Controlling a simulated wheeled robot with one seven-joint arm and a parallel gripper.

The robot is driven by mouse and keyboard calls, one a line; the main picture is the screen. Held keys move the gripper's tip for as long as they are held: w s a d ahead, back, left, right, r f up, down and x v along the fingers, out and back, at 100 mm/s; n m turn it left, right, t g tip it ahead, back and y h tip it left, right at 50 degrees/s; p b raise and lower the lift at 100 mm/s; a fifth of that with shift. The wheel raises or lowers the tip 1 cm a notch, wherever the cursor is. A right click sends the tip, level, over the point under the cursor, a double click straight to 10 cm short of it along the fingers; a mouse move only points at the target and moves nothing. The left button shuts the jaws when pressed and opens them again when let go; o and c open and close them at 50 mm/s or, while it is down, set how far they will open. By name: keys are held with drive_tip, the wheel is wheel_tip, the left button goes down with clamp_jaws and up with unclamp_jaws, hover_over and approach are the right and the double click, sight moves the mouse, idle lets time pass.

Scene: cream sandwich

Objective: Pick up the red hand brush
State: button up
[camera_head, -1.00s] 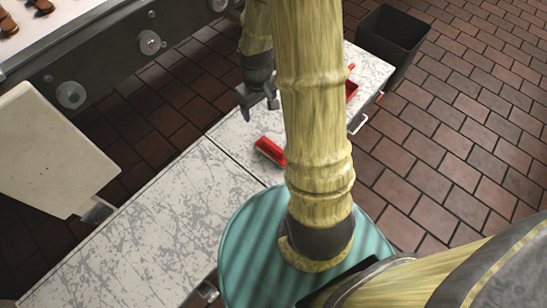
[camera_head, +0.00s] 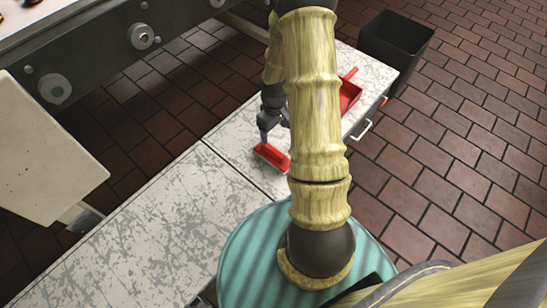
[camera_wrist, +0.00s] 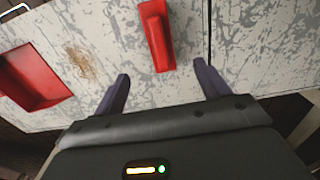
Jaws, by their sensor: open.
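The red hand brush (camera_head: 271,156) lies on the scratched white counter, partly hidden behind my arm in the head view. In the wrist view the brush (camera_wrist: 156,35) lies ahead of my gripper, roughly between the lines of the two fingers. My gripper (camera_wrist: 162,86) is open and empty, its two dark fingers wide apart. In the head view my gripper (camera_head: 272,128) is just behind the brush and close to it. I cannot tell from this view how high above the counter it is.
A red dustpan (camera_head: 349,92) lies on the counter beyond my arm; it also shows in the wrist view (camera_wrist: 32,78). A black bin (camera_head: 396,42) stands behind the counter. A conveyor (camera_head: 110,45) runs at upper left, with a cream panel (camera_head: 45,160) below. A teal round top (camera_head: 240,250) is near.

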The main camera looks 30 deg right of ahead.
sight(273, 149)
wheel_tip(273, 149, down, 10)
drive_tip(key=b, duration=0.3)
drive_tip(key=shift+b, duration=0.3)
drive_tip(key=f+b, duration=0.2)
drive_tip(key=f, duration=0.1)
drive_tip(key=f+b, duration=0.1)
drive_tip(key=f, duration=0.1)
drive_tip(key=shift+w+f, duration=0.1)
drive_tip(key=shift+w, duration=0.15)
drive_tip(key=c, duration=1.2)
drive_tip(key=shift+o, duration=0.2)
wheel_tip(273, 149, up, 10)
drive_tip(key=p, duration=0.4)
